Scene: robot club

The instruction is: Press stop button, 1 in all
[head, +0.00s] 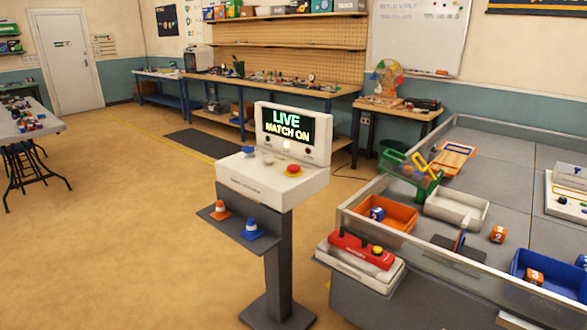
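A white control console (262,188) stands on a dark pedestal in the middle of the head view. Its upright screen (286,126) reads "LIVE MATCH ON". A red mushroom-shaped button (293,170) sits on a yellow base on the console's top, at the right. A blue knob (248,151) and a pale button (268,159) are to its left. A small white light glows below the screen. Neither of my grippers is in view.
A walled field table (495,148) with bins and blocks fills the right. A red controller (361,248) lies on its side ledge. Open floor (110,230) lies to the left.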

